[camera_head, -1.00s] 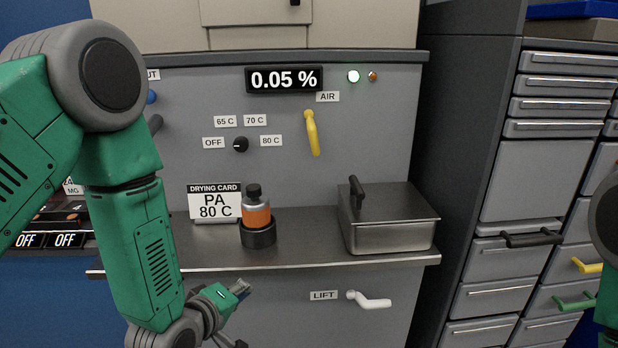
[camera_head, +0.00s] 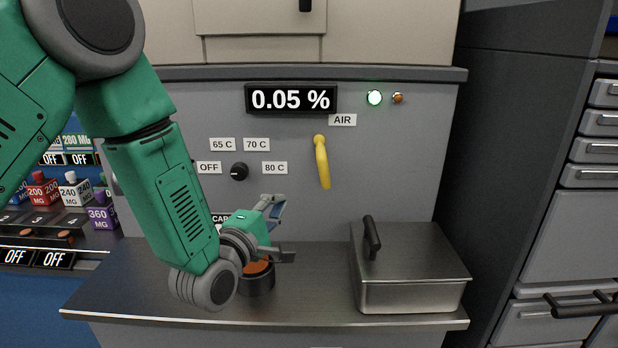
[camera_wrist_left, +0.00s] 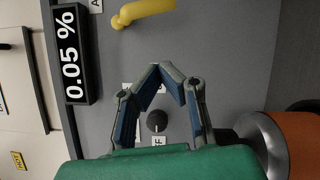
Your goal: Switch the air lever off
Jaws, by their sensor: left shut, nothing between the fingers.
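The yellow air lever (camera_head: 322,162) is on the grey panel under the AIR label (camera_head: 342,120). It hangs down from its pivot with its lower end slightly to the right. It shows partly at the top of the left wrist view (camera_wrist_left: 145,11). My left gripper (camera_head: 280,228) is below and left of the lever, above the shelf and apart from the lever. In the left wrist view its fingertips (camera_wrist_left: 160,69) come together with nothing between them. My right gripper is out of view.
The orange bottle (camera_head: 258,267) stands in its holder, mostly hidden behind my left gripper. A lidded metal box (camera_head: 412,292) is on the shelf's right part. A black dial (camera_head: 239,171) is left of the lever. The panel around the lever is clear.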

